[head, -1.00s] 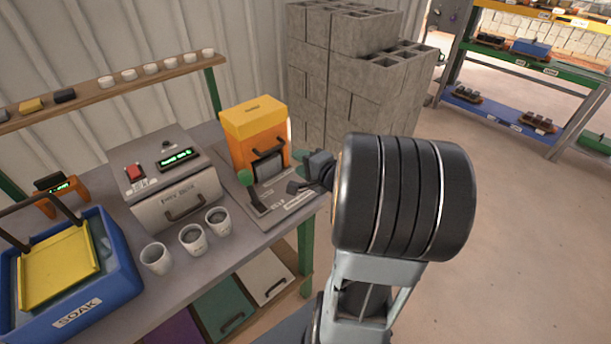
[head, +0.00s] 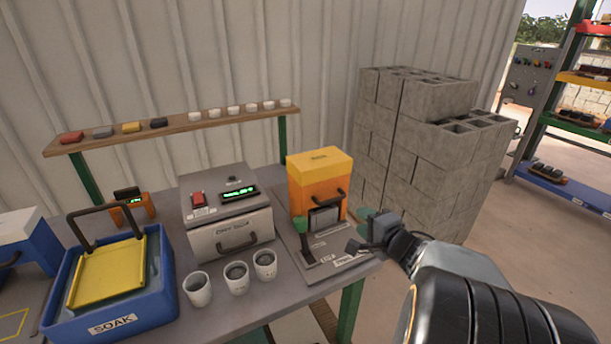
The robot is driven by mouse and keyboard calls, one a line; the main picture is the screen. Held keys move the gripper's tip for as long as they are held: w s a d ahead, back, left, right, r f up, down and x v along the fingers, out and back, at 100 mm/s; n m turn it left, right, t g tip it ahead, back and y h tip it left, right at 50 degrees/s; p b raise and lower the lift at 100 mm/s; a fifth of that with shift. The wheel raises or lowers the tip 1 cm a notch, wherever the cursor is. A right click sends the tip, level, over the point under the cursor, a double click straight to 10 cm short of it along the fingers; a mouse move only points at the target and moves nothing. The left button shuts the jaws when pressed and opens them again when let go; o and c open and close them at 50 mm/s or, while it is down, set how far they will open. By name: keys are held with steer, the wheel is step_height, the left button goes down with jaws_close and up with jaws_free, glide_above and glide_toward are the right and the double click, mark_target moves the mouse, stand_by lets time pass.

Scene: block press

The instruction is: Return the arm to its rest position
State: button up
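My arm, dark with ribbed bands, comes in from the bottom right of the head view. My gripper (head: 368,240) is at its far end, near the right edge of the bench and just right of the orange press (head: 308,185). I see nothing held in it, but its fingers are small and dark, and their gap is unclear. A green knob also shows behind my gripper.
The bench (head: 240,310) holds a blue SOAK tub (head: 70,310), a grey oven-like box (head: 235,243) and three cups (head: 236,280). Concrete blocks (head: 420,140) stand right of the bench. Floor on the right is open.

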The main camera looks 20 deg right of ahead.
steer(key=s+d+f+n+g+h, duration=0.5)
steer(key=d+n+g+h, duration=0.15)
steer(key=d+h, duration=0.25)
steer(key=s+a+r+n+g+y, duration=0.1)
steer(key=a+n+y, duration=0.1)
steer(key=a, duration=0.6)
steer(key=s+a+r+n+g+y+p, duration=0.1)
steer(key=s+a+n+g+y, duration=0.1)
steer(key=a+n, duration=0.3)
steer(key=s+a+r+n+g+y+p, duration=0.1)
steer(key=s+a+n+g+y, duration=0.1)
steer(key=a, duration=1)
steer(key=shift+r+n+y, duration=0.2)
steer(key=shift+n+y, duration=0.4)
steer(key=shift+n, duration=0.05)
